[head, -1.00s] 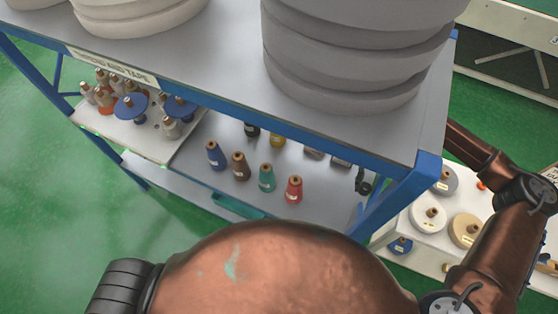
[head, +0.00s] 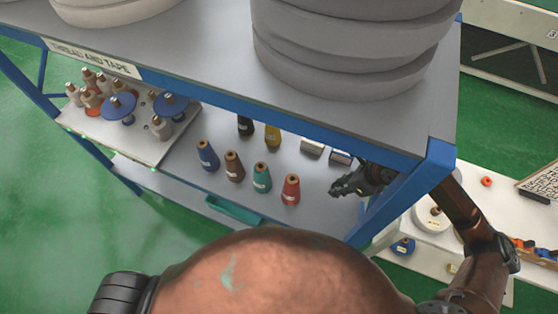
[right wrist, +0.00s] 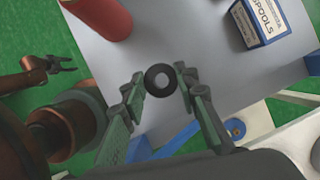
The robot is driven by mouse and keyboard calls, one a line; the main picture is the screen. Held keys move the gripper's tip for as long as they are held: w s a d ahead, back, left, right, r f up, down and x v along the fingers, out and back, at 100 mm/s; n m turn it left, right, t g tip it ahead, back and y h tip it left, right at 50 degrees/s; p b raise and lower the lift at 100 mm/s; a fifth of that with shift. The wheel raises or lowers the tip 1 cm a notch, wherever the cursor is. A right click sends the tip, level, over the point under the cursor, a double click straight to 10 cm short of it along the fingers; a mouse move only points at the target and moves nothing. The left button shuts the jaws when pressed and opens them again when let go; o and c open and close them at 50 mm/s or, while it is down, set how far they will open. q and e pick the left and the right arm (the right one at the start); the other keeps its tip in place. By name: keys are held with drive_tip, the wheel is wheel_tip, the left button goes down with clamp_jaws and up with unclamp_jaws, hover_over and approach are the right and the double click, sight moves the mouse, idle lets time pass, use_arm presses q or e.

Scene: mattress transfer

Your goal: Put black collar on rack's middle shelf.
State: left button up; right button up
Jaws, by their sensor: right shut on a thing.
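The black collar (right wrist: 160,80) is a small dark ring with a pale centre. In the right wrist view it sits between the fingertips of my right gripper (right wrist: 161,83), which is shut on it. In the head view my right gripper (head: 345,188) reaches in at the right end of the rack's middle shelf (head: 205,130), just right of the red cone. The collar is over the grey shelf surface; I cannot tell whether it touches it. My left gripper (right wrist: 60,64) shows small at the left of the right wrist view, its jaws apart and empty.
Several thread cones stand on the shelf, with a red one (head: 291,190) nearest my gripper. A labelled box (right wrist: 262,22) lies beyond. A blue rack post (head: 405,190) stands close to my right arm. Grey round stacks (head: 350,45) load the top shelf.

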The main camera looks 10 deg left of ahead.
sight(329, 199)
drive_tip(key=shift+w+m, duration=0.1)
drive_tip(key=shift+m, duration=0.5)
wheel_tip(329, 199, down, 10)
drive_tip(key=shift+f, duration=0.15)
drive_tip(key=o, duration=1.1)
drive_tip(key=shift+o, duration=0.2)
drive_tip(key=v, duration=1.2)
